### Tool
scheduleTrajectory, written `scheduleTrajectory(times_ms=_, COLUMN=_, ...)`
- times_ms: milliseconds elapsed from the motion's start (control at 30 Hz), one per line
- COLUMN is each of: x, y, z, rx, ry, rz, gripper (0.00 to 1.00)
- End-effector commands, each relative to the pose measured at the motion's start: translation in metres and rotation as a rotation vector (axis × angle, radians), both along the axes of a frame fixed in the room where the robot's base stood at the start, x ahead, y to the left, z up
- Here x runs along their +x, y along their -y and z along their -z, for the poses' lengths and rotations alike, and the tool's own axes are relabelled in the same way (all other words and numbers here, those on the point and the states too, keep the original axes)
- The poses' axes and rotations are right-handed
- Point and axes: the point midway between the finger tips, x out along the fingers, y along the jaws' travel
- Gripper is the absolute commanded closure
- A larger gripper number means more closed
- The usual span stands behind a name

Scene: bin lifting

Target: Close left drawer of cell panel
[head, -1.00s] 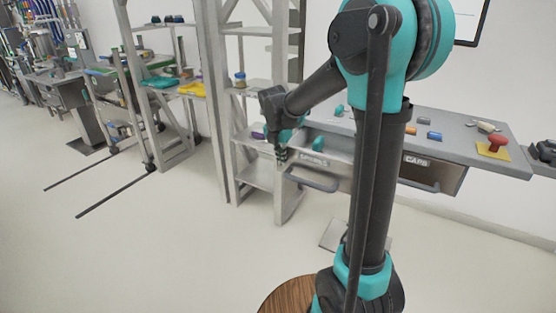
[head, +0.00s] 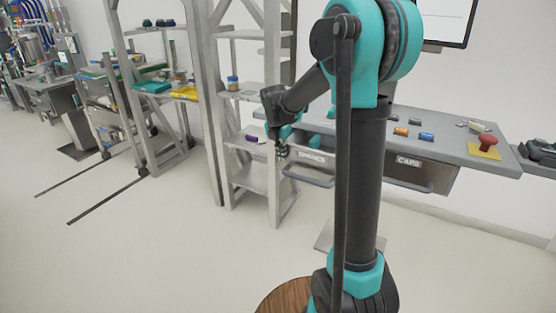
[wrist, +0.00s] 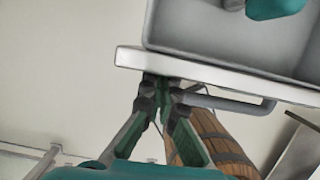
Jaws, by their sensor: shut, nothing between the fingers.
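The cell panel (head: 455,147) is a grey bench with two drawers under its top. The left drawer (head: 312,157) stands partly pulled out; its label is too blurred to read. Its curved handle (head: 308,182) faces me. In the wrist view, the drawer's pale front edge (wrist: 225,74) and handle (wrist: 225,102) show, with a teal item (wrist: 275,8) inside. My gripper (head: 281,151) is shut and empty, at the left end of the drawer front. In the wrist view, its fingertips (wrist: 161,86) are close against the front beside the handle; contact is unclear.
The right drawer, labelled CAPS (head: 409,161), looks closed. A red button on a yellow base (head: 487,146) and small coloured parts sit on the panel top. A grey ladder-like rack (head: 272,195) stands close left of my gripper.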

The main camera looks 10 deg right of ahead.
Motion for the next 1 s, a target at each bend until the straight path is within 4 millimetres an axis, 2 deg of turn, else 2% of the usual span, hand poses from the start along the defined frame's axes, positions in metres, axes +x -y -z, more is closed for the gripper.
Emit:
scheduleTrajectory(times_ms=100, x=0.02, y=0.015, z=0.0, rx=-0.001, ry=0.001, rz=0.004, gripper=1.0)
scheduleTrajectory(times_ms=500, x=0.077, y=0.057, z=0.0, rx=-0.001, ry=0.002, rz=0.003, gripper=1.0)
scheduleTrajectory(times_ms=800, x=0.104, y=0.075, z=0.0, rx=0.0, ry=0.001, rz=0.001, gripper=1.0)
scheduleTrajectory(times_ms=1000, x=0.111, y=0.08, z=0.0, rx=-0.001, ry=0.001, rz=0.0, gripper=1.0)
